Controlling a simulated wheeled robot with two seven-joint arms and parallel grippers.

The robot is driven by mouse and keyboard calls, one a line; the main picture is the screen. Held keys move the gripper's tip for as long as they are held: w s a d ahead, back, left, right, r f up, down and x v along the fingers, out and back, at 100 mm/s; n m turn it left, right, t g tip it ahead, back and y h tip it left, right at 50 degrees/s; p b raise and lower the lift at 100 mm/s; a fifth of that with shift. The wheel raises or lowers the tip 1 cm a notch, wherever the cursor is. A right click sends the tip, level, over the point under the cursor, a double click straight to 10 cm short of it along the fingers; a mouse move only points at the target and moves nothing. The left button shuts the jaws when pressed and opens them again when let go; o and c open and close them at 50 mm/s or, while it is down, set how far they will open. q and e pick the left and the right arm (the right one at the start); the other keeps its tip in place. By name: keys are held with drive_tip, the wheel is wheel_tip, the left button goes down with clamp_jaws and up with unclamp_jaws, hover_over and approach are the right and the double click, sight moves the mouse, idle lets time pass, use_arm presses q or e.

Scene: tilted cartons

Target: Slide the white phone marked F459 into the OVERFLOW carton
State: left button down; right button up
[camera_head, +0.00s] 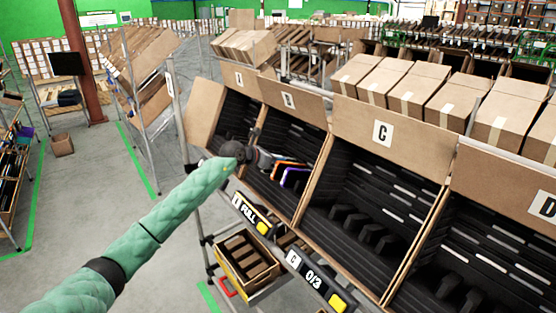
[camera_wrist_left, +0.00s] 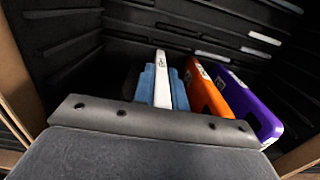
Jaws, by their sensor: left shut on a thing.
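My left gripper (camera_head: 266,160) reaches into a tilted, black-lined carton, the second from the left in the head view. In the left wrist view its blue finger pads (camera_wrist_left: 149,86) are shut on a white phone (camera_wrist_left: 162,88), which stands on edge. Its label is too small to read. An orange phone (camera_wrist_left: 207,95) and a purple phone (camera_wrist_left: 250,105) stand just right of it in the same carton. The phone's lower end is hidden by the gripper body. I cannot read OVERFLOW on any carton. My right gripper is not in view.
A carton marked C (camera_head: 383,134) stands to the right, with a display reading C 0/3 (camera_head: 312,280) below. A FULL display (camera_head: 250,212) hangs below the gripper. A low carton with brown boxes (camera_head: 222,262) sits underneath. Carton side walls stand close around the gripper.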

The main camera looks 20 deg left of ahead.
use_arm(q)
drive_tip(key=shift+r+v, duration=0.2)
drive_tip(key=shift+v, duration=0.85)
drive_tip(key=shift+r+v, duration=0.2)
drive_tip(key=shift+v, duration=0.8)
drive_tip(key=r+v, duration=0.1)
drive_tip(key=v, duration=1)
drive_tip(key=shift+r, duration=0.25)
drive_tip(key=shift+w, duration=0.15)
